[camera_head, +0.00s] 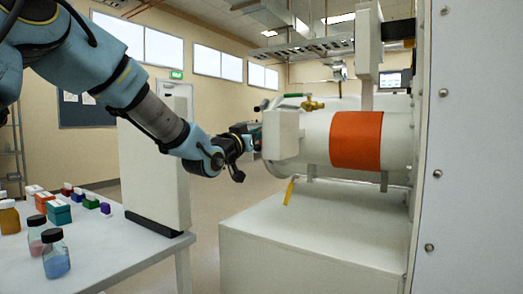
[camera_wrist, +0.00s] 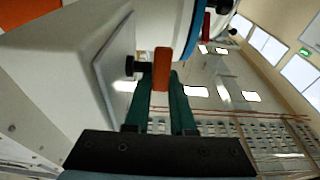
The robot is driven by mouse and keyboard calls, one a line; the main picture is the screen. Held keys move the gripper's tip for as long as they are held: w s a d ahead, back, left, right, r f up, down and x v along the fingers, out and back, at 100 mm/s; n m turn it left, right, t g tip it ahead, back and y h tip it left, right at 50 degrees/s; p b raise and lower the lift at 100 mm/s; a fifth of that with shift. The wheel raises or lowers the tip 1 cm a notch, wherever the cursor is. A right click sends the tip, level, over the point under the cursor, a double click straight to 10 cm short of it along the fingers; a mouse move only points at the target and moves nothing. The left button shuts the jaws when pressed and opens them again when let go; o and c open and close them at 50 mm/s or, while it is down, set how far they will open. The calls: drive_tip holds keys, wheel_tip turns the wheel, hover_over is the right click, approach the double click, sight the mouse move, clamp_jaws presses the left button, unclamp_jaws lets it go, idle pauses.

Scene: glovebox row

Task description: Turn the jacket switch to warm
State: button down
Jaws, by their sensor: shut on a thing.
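The jacket switch shows in the wrist view as an orange handle (camera_wrist: 162,66) on a short black stem that comes out of a pale plate on a white box. My gripper (camera_wrist: 163,82) has its two green fingers closed on this handle. In the head view my gripper (camera_head: 256,135) reaches the left side of the white switch box (camera_head: 284,134). The box sits at the left end of a white horizontal cylinder (camera_head: 316,138) with an orange jacket band (camera_head: 356,140). The handle is hidden there, and I cannot read any setting marks.
A green-handled brass valve (camera_head: 312,104) is above the box, and a yellow tag (camera_head: 289,190) hangs below. A white cabinet (camera_head: 310,250) stands under the cylinder. A table (camera_head: 120,250) with bottles and small boxes is at left, with an upright white panel (camera_head: 152,170). Floor lies between.

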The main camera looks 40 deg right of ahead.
drive_tip(key=shift+a+f+t+h+b, duration=0.2)
drive_tip(key=shift+h+b, duration=0.3)
drive_tip(key=shift+b, duration=1.05)
drive_tip(key=shift+f+t+h+b, duration=0.1)
drive_tip(key=shift+f+h+b, duration=0.3)
drive_tip(key=shift+b, duration=1.1)
drive_tip(key=h+b, duration=0.1)
drive_tip(key=b, duration=0.1)
drive_tip(key=shift+r+b, duration=0.25)
drive_tip(key=shift+b, duration=0.15)
drive_tip(key=shift+a+r+h+b, duration=0.1)
drive_tip(key=shift+r+h+b, duration=0.15)
drive_tip(key=shift+h+b, duration=0.25)
drive_tip(key=c, duration=1)
unclamp_jaws()
drive_tip(key=shift+c, duration=0.2)
drive_tip(key=b+v, duration=0.2)
drive_tip(key=v, duration=0.9)
drive_tip(key=shift+s, duration=0.25)
